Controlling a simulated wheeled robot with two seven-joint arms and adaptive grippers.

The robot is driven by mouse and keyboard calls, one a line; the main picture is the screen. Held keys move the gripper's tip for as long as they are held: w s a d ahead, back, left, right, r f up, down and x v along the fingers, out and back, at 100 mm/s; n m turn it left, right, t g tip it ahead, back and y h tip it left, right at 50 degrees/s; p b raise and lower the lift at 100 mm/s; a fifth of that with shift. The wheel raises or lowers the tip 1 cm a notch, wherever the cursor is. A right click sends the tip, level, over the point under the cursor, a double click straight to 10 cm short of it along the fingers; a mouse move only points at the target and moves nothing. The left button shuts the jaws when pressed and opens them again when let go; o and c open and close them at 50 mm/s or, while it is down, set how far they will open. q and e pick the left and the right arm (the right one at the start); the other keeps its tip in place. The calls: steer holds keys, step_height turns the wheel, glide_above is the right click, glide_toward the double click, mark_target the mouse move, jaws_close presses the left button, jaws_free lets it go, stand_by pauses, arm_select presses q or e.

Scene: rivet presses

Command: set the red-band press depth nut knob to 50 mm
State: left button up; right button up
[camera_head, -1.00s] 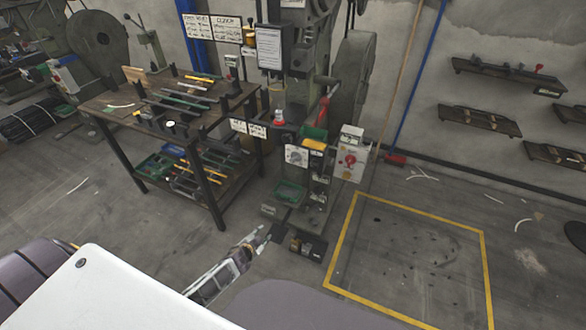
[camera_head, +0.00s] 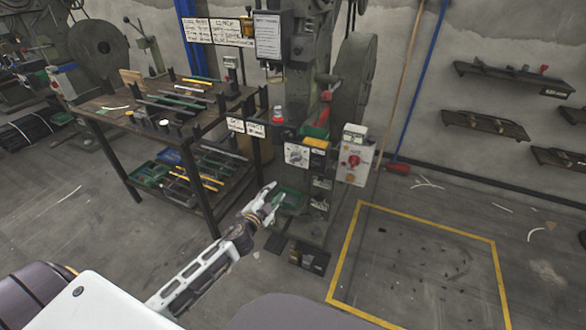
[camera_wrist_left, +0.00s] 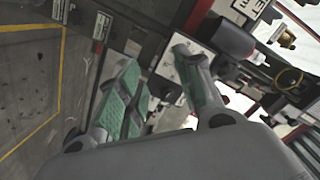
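The press (camera_head: 314,80) stands in the middle of the head view, with a red part on its column. A white plate with a round dial (camera_head: 296,155) is on its front; its reading is too small to make out. I cannot tell which part is the depth nut knob. My left gripper (camera_head: 272,199) is open and empty, low in front of the press and below the dial plate, apart from it. In the left wrist view its two green-padded fingers (camera_wrist_left: 165,88) stand apart, with a pale plate partly hidden behind them. My right gripper is not in view.
A control box with a red knob (camera_head: 354,161) is right of the dial. A tool bench (camera_head: 110,119) stands left. The yellow-marked floor (camera_head: 420,260) at right is largely clear.

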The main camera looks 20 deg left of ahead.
arm_select(q)
steer(key=shift+m+t+h, duration=0.3)
steer(key=shift+m+t, duration=0.2)
steer(key=shift+t, duration=0.3)
steer(key=shift+w+d+r+b, duration=0.1)
steer(key=shift+d+r+b, duration=0.2)
steer(key=shift+r, duration=0.55)
steer(key=shift+d+r+b, duration=0.25)
steer(key=shift+r+b, duration=0.1)
steer(key=shift+r, duration=0.55)
steer(key=shift+w+d+r+b, duration=0.1)
steer(key=shift+d+r+b, duration=0.2)
steer(key=shift+r, duration=0.55)
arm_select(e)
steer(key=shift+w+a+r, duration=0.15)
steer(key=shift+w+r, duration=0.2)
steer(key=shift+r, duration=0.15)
arm_select(q)
glide_toward(294, 160)
steer(key=shift+w+d, duration=0.1)
steer(key=shift+w, duration=2.15)
steer(key=shift+w+r, duration=0.1)
steer(key=shift+w, duration=1.05)
steer(key=shift+w+d+b, duration=0.1)
steer(key=shift+w+b, duration=0.2)
steer(key=shift+w, duration=0.7)
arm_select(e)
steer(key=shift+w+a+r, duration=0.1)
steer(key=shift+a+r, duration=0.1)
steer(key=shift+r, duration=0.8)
